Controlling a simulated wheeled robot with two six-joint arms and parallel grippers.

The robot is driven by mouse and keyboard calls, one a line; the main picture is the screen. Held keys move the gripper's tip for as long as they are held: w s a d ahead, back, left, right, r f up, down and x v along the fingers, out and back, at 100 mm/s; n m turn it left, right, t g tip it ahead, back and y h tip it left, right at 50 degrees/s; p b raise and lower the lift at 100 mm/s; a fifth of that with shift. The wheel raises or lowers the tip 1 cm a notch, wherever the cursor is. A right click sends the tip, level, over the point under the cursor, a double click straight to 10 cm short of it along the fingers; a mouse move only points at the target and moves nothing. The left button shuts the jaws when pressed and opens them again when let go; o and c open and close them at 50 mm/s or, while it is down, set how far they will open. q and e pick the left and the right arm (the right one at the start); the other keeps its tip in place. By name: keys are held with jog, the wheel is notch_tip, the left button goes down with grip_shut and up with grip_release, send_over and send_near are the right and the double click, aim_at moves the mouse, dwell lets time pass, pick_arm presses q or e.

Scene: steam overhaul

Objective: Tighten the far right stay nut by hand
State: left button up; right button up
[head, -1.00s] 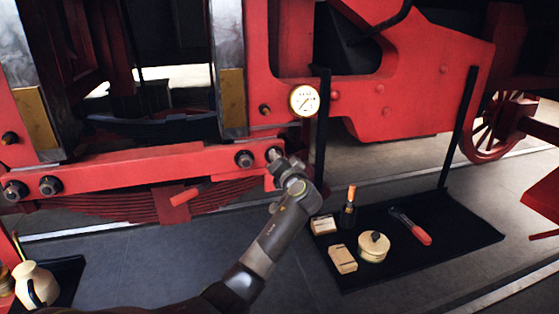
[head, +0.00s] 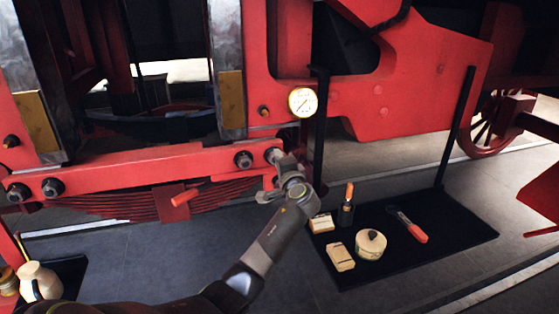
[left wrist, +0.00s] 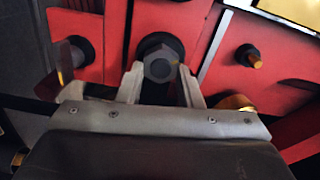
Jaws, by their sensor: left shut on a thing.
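The far right stay nut (head: 272,154) sits at the right end of the red horizontal stay bar (head: 150,168). In the left wrist view the dark hexagonal nut (left wrist: 160,68) is at the fingertips, with one finger on each side. My left gripper (head: 279,160) is shut on it, and in the head view it partly hides the nut. A second stay nut (head: 243,159) is just to the left, clear of the gripper. Two more nuts (head: 51,187) are at the bar's left end. My right gripper is in neither view.
A round white gauge (head: 302,101) is above right of the nut, beside a black post (head: 320,140). A black mat (head: 450,230) on the floor holds boxes, a round tin (head: 370,244), a bottle and a red-handled tool (head: 408,224). A leaf spring (head: 120,205) lies under the bar.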

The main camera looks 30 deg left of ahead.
pick_arm(q)
jog(key=shift+f, duration=0.1)
dwell(0.4)
jog(key=o, duration=1)
jog(key=shift+d, duration=0.15)
jog(key=shift+b+v, duration=2.95)
jog(key=shift+v, duration=5.7)
jog(key=shift+s, duration=0.1)
